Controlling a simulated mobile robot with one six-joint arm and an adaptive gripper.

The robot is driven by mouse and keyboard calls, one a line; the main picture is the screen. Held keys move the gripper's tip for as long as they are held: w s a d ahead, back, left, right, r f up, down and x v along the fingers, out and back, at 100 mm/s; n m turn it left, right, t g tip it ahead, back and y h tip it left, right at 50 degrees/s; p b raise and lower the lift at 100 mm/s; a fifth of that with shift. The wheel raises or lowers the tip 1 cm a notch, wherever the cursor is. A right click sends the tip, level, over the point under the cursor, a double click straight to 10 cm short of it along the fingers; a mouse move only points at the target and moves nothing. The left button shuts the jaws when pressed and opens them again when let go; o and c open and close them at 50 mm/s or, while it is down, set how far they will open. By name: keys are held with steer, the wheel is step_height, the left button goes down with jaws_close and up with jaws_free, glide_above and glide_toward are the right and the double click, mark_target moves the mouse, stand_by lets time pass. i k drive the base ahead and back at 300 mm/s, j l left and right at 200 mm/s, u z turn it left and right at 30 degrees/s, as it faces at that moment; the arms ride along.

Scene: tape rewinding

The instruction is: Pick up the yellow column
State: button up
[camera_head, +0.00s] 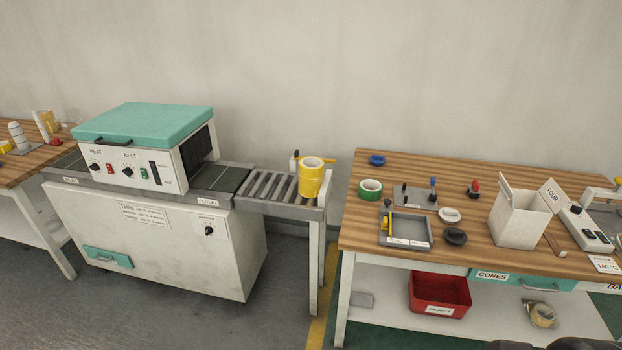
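A yellow cylinder (311,180) with a pale hollow top stands upright at the right end of the roller outlet (268,186), beside the belt machine. It looks like the yellow column, and nothing is touching it from above. Another yellowish piece (48,122) stands on the left table, small and partly unclear.
The belt machine (150,235) with a teal lid (145,122) stands left of the rollers. The right table (480,180) holds a green roll (370,189), a grey tray (423,242) and a white box (519,222). A floor gap separates rollers and table.

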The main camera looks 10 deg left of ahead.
mark_target(311, 177)
steer(key=i+j+z, duration=0.25)
steer(key=i+j, duration=0.25)
steer(key=i+j+z, duration=0.15)
steer(key=j, duration=0.25)
steer(key=i+j+z, duration=0.15)
steer(key=i+j, duration=0.15)
steer(key=i+j+z, duration=0.1)
steer(key=j, duration=0.3)
steer(key=i+j+z, duration=0.15)
steer(key=i+j, duration=0.15)
steer(key=i+j+z, duration=0.1)
steer(key=j, duration=0.4)
steer(key=i+j+z, duration=0.15)
steer(key=j, duration=0.3)
steer(key=i+l, duration=0.05)
